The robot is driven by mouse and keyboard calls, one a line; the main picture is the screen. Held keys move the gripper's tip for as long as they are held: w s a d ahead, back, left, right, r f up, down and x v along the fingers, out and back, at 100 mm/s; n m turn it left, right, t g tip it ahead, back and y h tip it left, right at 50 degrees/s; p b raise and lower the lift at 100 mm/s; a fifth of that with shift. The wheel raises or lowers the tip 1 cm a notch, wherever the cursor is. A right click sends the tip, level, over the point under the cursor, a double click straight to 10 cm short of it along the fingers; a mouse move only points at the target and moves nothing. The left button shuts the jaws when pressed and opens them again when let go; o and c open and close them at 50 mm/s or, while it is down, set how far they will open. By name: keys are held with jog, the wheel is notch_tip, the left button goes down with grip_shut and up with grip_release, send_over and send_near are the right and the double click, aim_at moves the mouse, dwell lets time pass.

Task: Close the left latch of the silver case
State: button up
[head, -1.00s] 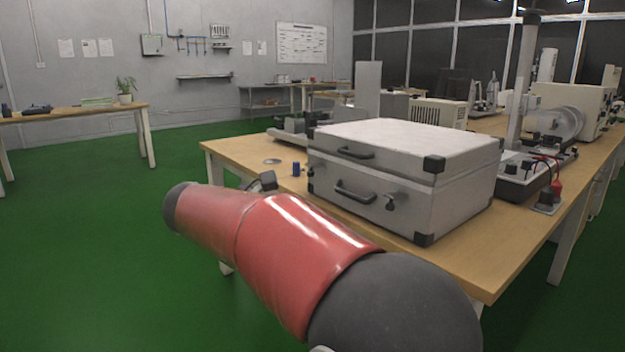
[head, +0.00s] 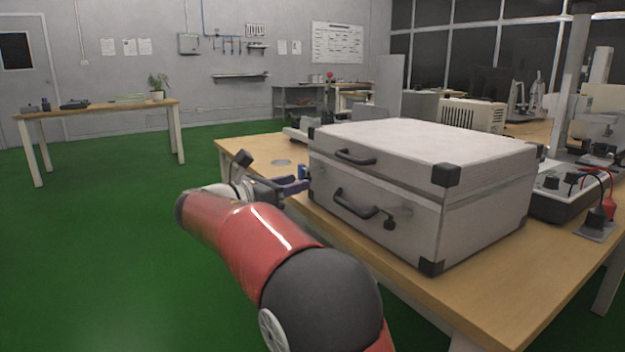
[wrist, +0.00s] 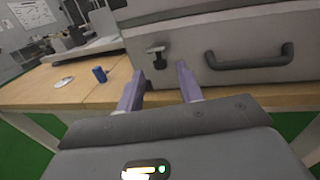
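The silver case (head: 480,215) stands on the wooden table with its lid down, with black corners and two dark handles on its front. In the wrist view the case front (wrist: 190,38) fills the top, and the left latch (wrist: 156,56) sticks out from the lower body just below the lid seam. My gripper (wrist: 160,75) is open and empty, its two purple fingers just below the latch and pointing at the case front; I cannot tell if they touch it. In the head view my gripper (head: 301,182) is at the case's left front end. The right latch (head: 390,222) hangs from the lower body.
A blue cylinder (wrist: 99,74) and a round disc (wrist: 63,82) lie on the wooden table (head: 500,290) left of the case. Grey equipment (wrist: 85,48) stands behind them. A device with cables (head: 565,195) is right of the case. The green floor on the left is clear.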

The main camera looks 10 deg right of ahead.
aim_at(308, 176)
jog(key=x, duration=0.4)
jog(key=shift+w+d, duration=0.2)
jog(key=shift+d, duration=0.15)
jog(key=shift+c, duration=0.3)
grip_shut()
jog(key=shift+r, duration=0.1)
